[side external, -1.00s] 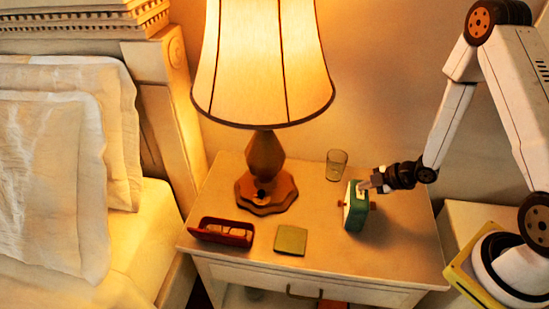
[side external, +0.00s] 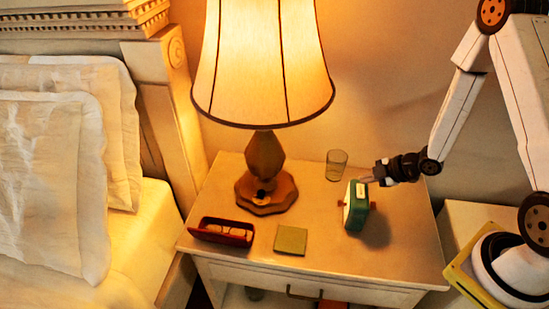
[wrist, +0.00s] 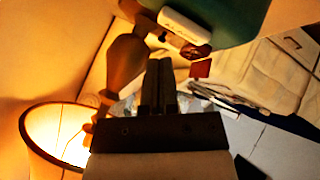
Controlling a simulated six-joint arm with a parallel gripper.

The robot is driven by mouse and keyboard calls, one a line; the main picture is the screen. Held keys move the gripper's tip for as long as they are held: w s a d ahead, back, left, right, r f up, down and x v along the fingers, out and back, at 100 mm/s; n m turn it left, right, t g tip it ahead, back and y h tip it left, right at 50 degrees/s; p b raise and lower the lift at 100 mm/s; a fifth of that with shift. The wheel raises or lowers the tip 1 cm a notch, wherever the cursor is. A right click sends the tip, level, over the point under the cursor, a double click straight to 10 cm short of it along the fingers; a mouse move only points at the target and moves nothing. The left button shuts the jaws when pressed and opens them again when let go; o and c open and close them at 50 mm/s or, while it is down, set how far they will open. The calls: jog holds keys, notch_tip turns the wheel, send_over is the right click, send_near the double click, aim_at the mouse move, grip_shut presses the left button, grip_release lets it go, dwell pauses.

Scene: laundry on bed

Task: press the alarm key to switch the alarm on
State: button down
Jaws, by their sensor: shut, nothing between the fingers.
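The green alarm clock (side external: 356,210) stands upright on the bedside table, with a small reddish-brown knob on each side. A pale bar-shaped key (side external: 361,190) lies on its top; in the wrist view this key (wrist: 185,27) shows as a white bar with faint unreadable marks beside the clock's green body (wrist: 240,18). My gripper (side external: 367,180) is shut and empty, its tips just above the clock's top and slightly apart from the key. In the wrist view the closed fingers (wrist: 160,80) are below the key in the picture. Whether the key is pressed in cannot be told.
A clear glass (side external: 337,165) stands behind the clock. The lit lamp (side external: 265,160) stands to the left. A red open case with glasses (side external: 222,232) and a green square pad (side external: 291,240) lie near the table's front. The table's right part is clear.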

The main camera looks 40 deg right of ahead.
aim_at(364, 190)
jog(key=shift+r, duration=2.05)
